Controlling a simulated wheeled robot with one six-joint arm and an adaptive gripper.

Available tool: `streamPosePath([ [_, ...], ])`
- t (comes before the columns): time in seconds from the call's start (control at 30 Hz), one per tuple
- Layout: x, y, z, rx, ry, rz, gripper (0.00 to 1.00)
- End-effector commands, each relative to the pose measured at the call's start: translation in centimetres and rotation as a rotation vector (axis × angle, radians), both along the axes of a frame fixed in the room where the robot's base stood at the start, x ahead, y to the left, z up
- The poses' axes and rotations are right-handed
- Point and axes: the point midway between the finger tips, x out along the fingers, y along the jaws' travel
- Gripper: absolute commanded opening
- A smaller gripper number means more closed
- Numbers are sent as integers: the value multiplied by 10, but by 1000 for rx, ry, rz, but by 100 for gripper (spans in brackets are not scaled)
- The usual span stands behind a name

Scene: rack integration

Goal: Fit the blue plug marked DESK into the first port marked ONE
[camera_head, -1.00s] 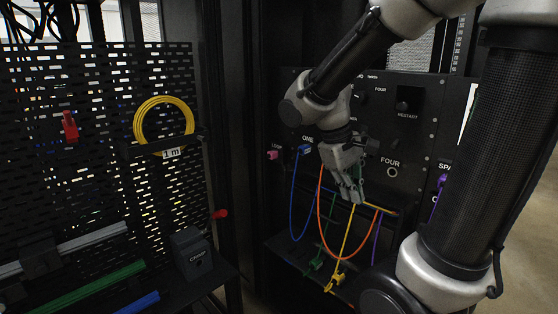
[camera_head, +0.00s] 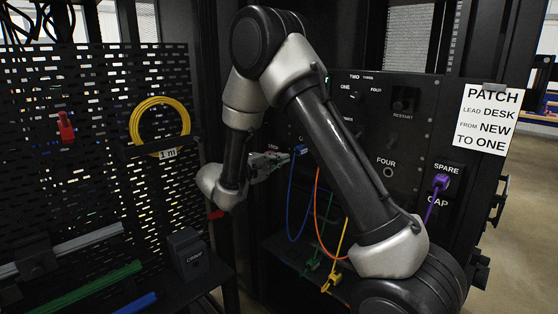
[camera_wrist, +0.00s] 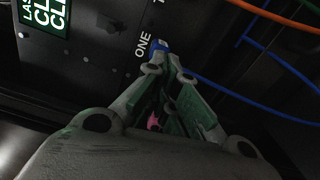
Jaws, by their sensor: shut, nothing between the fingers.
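The blue plug (camera_head: 301,149) sits at the panel at the port under the ONE label, with its blue lead hanging down. In the wrist view the blue plug (camera_wrist: 158,46) is right beside the printed ONE, just beyond my fingertips. I cannot read a DESK mark on it. My gripper (camera_head: 286,156) is to the left of the plug, pointing right towards it. In the wrist view my gripper (camera_wrist: 170,68) has its fingertips closed together, with nothing held. I cannot tell whether the tips touch the plug. How deep the plug sits is hidden.
A pink plug (camera_wrist: 153,122) shows between my finger links. A purple plug (camera_head: 441,182) sits at SPARE. A sign (camera_head: 487,119) reads PATCH LEAD DESK FROM NEW TO ONE. A perforated board (camera_head: 90,200) stands at left.

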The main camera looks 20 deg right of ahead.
Motion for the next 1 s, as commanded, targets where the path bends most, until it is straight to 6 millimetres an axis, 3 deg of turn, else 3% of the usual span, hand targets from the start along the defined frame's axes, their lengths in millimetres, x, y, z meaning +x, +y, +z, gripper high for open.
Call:
streamPosePath([
  [0.5, 20, -49, 1, 0, -4, 0, 0],
  [1.0, 22, -54, 1, 1, -4, 0, 0],
])
